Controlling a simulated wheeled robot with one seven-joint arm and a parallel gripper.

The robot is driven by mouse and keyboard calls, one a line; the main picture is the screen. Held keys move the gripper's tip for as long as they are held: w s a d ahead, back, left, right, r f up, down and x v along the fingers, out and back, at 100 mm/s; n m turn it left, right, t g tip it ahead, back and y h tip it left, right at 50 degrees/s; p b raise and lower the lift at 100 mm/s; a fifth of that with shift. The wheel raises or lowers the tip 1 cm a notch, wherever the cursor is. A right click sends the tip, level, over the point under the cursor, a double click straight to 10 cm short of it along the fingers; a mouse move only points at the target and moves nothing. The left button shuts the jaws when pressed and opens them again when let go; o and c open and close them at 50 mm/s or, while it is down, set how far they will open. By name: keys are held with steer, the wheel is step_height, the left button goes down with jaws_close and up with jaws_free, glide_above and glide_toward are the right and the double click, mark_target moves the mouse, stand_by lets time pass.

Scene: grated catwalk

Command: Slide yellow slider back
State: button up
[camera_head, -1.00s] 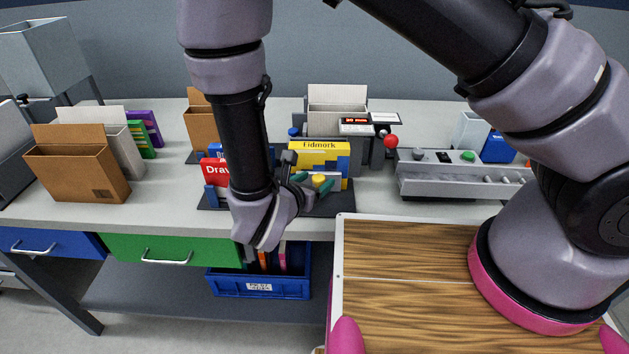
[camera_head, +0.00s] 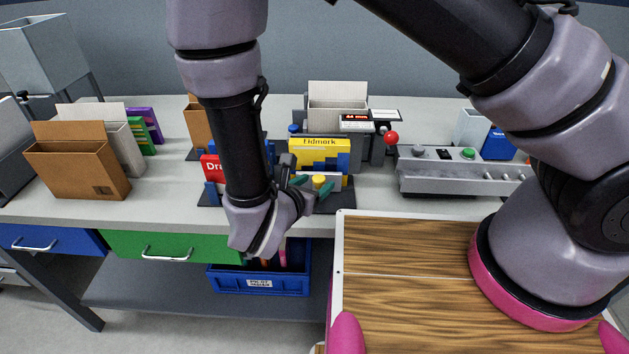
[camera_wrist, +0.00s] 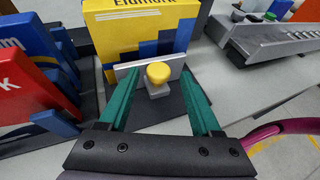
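The yellow slider is a round yellow knob (camera_head: 319,179) on a grey stem, low in front of a yellow box marked "Eidmark" (camera_head: 320,148). In the wrist view, the yellow knob (camera_wrist: 158,73) stands between the two green fingers of my gripper (camera_wrist: 159,80). The fingers are spread apart, with a gap on each side of the knob, and nothing is held. A pale plate (camera_wrist: 130,70) lies just behind the knob. In the head view, my gripper (camera_head: 312,186) reaches the knob from the left front, and my arm hides part of the neighbouring red and blue boxes.
A red box (camera_wrist: 20,88) stands close to the left of my gripper, beside blue stepped blocks. A grey control panel (camera_head: 450,172) with knobs is at the right. A blue bin (camera_head: 259,283) sits below the table's front edge.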

stand_by(0.3)
steer(key=v, duration=1)
steer(key=shift+s, duration=0.3)
steer(key=shift+a, duration=0.1)
steer(key=w+d+r+m+g+h, duration=0.1)
steer(key=w+d+r+m+g, duration=0.45)
steer(key=d+r+m, duration=0.35)
steer(key=w+d+r+m+g, duration=0.5)
steer(key=w+d+r+m, duration=0.2)
steer(key=d+r+m, duration=0.15)
steer(key=s+d+r+m+t+y, duration=0.1)
steer(key=d+r+m+t+y, duration=0.4)
steer(key=d+r+m, duration=1)
step_height(320, 180, up, 2)
steer(key=m+y, duration=0.2)
steer(key=m, duration=0.2)
steer(key=shift+s+d, duration=0.2)
steer(key=shift+s, duration=0.2)
steer(key=shift+r, duration=0.1)
